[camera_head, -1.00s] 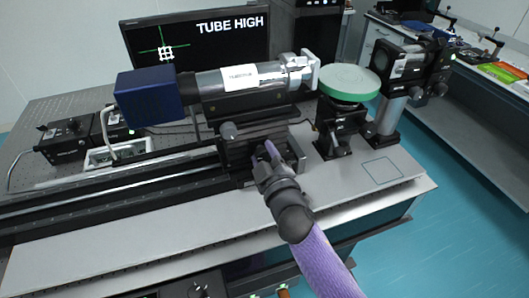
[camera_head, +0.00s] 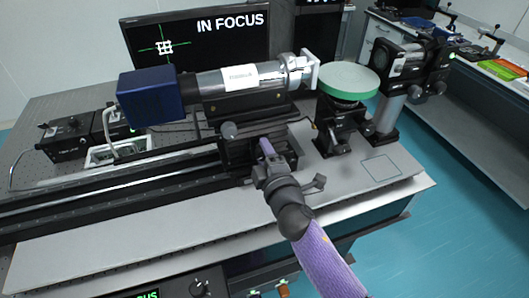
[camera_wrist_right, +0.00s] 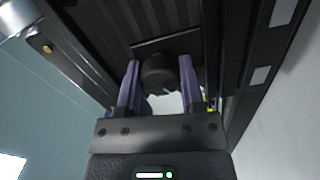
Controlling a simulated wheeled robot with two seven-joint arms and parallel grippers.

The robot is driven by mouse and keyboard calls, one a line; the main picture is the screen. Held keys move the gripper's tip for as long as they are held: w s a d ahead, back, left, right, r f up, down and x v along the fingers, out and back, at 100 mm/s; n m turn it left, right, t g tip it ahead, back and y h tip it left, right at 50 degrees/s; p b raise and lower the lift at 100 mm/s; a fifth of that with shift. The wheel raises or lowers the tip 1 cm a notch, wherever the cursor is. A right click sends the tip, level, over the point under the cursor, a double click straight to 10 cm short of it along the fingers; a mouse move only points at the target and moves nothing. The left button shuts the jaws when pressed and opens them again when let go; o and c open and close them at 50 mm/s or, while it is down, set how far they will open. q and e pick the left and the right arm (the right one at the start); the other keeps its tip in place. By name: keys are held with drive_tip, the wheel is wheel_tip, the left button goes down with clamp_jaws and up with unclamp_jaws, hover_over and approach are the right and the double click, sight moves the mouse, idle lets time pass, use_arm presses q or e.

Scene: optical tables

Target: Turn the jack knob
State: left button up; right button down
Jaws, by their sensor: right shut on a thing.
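The jack (camera_head: 236,153) is a black block under the silver tube (camera_head: 212,84), which has a blue box at its left end. The jack knob (camera_wrist_right: 158,73) is a dark round knob that shows between the two purple fingers in the right wrist view. My right gripper (camera_wrist_right: 160,68) is shut on this knob, one finger on each side. In the head view the right gripper (camera_head: 265,150) reaches the front of the jack, and the knob is hidden there. My left gripper is not in view.
A screen (camera_head: 233,42) behind the tube reads "IN FOCUS". A black rail (camera_head: 110,190) runs left along the table. The front strip of the table (camera_head: 150,238) is clear.

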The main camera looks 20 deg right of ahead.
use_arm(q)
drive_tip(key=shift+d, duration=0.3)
use_arm(e)
drive_tip(key=shift+c, duration=1.1)
unclamp_jaws()
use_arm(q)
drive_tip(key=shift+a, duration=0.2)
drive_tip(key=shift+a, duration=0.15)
use_arm(e)
drive_tip(key=shift+s, duration=0.2)
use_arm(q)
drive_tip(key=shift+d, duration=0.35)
use_arm(e)
drive_tip(key=s, duration=0.9)
drive_tip(key=shift+s+d, duration=0.15)
drive_tip(key=shift+s, duration=0.15)
